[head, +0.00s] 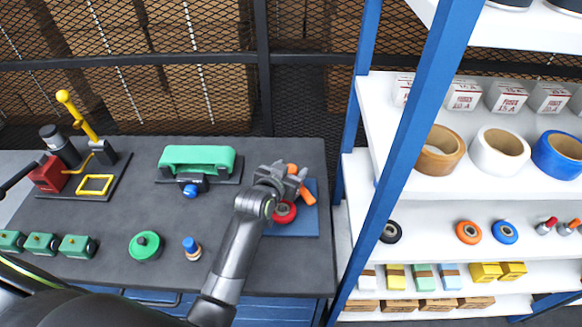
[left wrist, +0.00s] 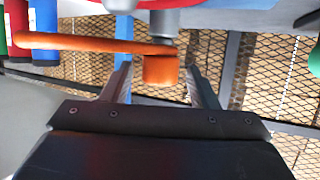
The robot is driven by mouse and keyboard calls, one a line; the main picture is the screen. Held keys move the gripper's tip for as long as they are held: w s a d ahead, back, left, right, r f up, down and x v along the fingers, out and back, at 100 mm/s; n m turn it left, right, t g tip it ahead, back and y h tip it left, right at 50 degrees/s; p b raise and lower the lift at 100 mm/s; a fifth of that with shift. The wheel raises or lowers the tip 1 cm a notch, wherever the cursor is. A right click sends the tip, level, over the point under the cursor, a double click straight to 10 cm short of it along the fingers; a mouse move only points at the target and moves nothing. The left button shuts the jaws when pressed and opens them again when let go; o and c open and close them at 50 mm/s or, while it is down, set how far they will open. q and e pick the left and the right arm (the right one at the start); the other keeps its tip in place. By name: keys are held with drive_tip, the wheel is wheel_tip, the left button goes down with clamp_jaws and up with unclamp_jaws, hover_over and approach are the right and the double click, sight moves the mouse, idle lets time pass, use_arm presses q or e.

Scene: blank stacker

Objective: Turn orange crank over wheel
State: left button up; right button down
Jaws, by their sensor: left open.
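The orange crank (head: 307,196) sits at the right of the bench, above a red wheel (head: 284,213) on a blue base plate (head: 302,228). My left gripper (head: 286,176) is at the crank and hides part of it and of the wheel. In the left wrist view the orange crank arm (left wrist: 85,43) runs across the top from the left and ends in a short orange knob (left wrist: 160,70). The knob lies between the two open fingers of my left gripper (left wrist: 161,85), with space showing on both sides. My right gripper is not in view.
A green press-like device (head: 197,158) with a blue knob stands left of my arm. A green disc (head: 146,246) and a small blue-topped peg (head: 191,247) stand nearer. A yellow-lever device (head: 82,118) is at far left. A shelf post (head: 405,120) rises close on the right.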

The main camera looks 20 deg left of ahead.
use_arm(q)
drive_tip(key=shift+w+f, duration=0.1)
drive_tip(key=shift+w, duration=0.25)
clamp_jaws()
